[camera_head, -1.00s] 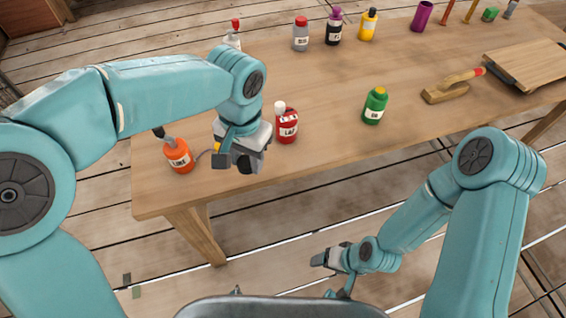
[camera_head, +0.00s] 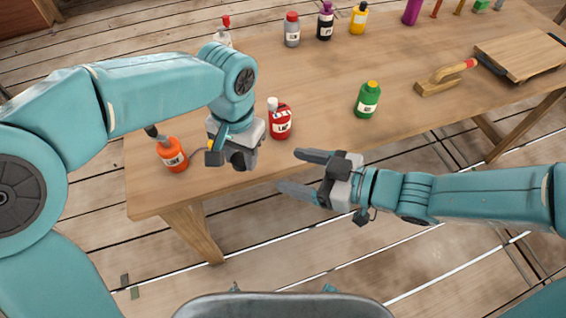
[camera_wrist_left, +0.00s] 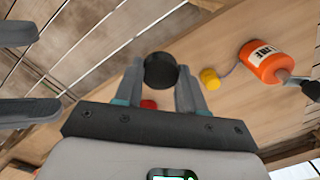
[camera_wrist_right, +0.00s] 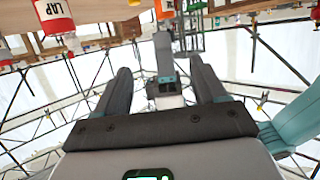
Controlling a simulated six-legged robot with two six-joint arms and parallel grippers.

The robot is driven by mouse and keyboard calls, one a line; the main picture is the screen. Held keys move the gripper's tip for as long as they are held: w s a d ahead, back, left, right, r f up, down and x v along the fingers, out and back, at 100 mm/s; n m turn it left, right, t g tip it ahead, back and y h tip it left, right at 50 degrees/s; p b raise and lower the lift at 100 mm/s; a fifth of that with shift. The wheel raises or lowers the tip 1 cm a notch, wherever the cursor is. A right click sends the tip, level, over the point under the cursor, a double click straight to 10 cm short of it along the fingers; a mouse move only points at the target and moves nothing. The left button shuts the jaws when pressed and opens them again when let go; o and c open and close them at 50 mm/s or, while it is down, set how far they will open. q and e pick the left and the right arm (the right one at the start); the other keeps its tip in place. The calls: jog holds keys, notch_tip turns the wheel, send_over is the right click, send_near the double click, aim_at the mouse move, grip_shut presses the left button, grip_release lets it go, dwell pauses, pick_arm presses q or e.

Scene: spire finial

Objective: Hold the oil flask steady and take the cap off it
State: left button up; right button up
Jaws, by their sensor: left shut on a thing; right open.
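My left gripper (camera_head: 238,150) is shut on a dark round thing (camera_wrist_left: 160,70), at the table's front edge. In the left wrist view that thing shows as a black disc between the fingertips, with a small red patch (camera_wrist_left: 148,104) near it. It may be the oil flask or its cap; its label is hidden and I cannot tell which. My right gripper (camera_head: 303,172) is open and empty, in front of the table, to the right of the left gripper, its fingers pointing left towards it. In the right wrist view its spread fingers (camera_wrist_right: 160,68) have nothing between them.
A red bottle (camera_head: 281,124) stands just right of the left gripper. An orange bottle (camera_head: 172,156) stands left of it, a cord leading to a yellow piece (camera_wrist_left: 210,78).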

jog(key=x, duration=1.1)
jog(key=shift+a+f, duration=0.15)
jog(key=shift+c, duration=0.3)
jog(key=shift+w, duration=0.1)
jog(key=c, duration=1)
jog(key=o, duration=1.1)
jog(key=shift+c, duration=0.2)
